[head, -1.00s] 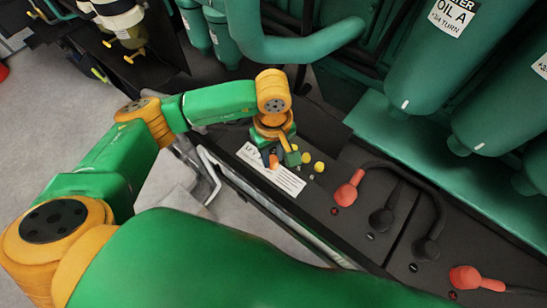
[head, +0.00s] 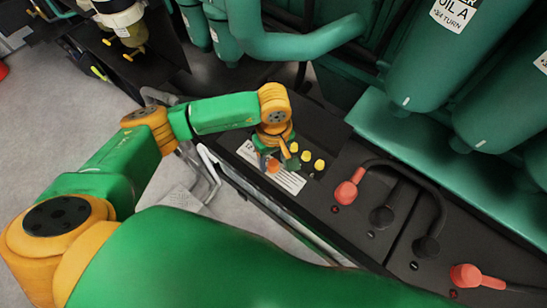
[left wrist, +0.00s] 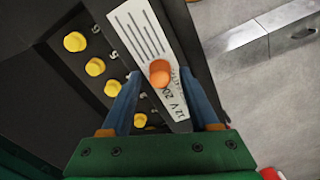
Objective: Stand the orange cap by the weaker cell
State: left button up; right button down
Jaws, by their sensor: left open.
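The orange cap (left wrist: 159,73) is on the white printed label of the black battery. It also shows in the head view (head: 272,166), close to my left gripper (head: 277,160). In the left wrist view, my left gripper (left wrist: 160,80) has its two blue fingers apart, one on each side of the cap in the picture. Whether they are level with it I cannot tell. Several yellow cell caps (left wrist: 95,67) stand in a row beside the label, and they show in the head view too (head: 306,156). Which cell is weaker I cannot tell. My right gripper is not in view.
Red-booted (head: 347,192) and black-booted (head: 382,217) cable terminals sit on the battery tops to the right. Green filters and pipes (head: 295,42) rise behind. A rail runs along the battery's front edge, with grey floor (head: 110,90) beyond it.

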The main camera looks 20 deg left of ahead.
aim_at(274, 163)
pick_arm(q)
jog(key=shift+r, duration=0.4)
notch_tip(274, 163, up, 12)
jog(key=shift+f, duration=0.2)
